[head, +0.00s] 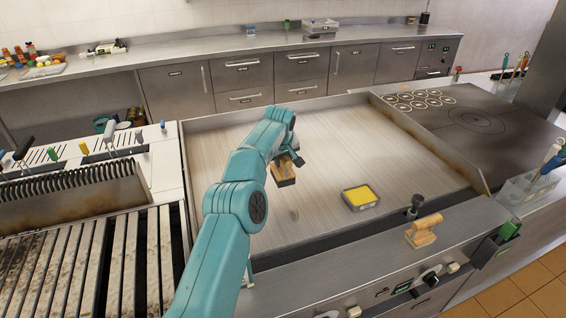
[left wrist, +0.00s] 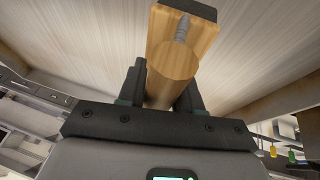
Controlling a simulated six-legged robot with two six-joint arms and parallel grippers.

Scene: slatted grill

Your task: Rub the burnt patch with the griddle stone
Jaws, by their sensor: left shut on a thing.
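My left gripper (head: 292,158) is shut on the wooden handle of the griddle stone (head: 285,181), which has a dark lower face. It is held above the pale griddle plate (head: 345,140); whether it touches the plate is unclear. In the left wrist view the round wooden handle (left wrist: 172,75) sits between both fingers, with the wooden block (left wrist: 203,45) and a dark edge beyond it. A faint brownish mark (head: 293,214) on the plate, below the stone in the picture, may be the burnt patch. My right gripper is not in view.
A grey tub with yellow contents (head: 360,196) stands on the plate at right. A second wooden-handled tool (head: 424,231) lies on the front ledge. The slatted grill (head: 85,262) is at left. Raised walls edge the griddle; its right and back areas are mostly clear.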

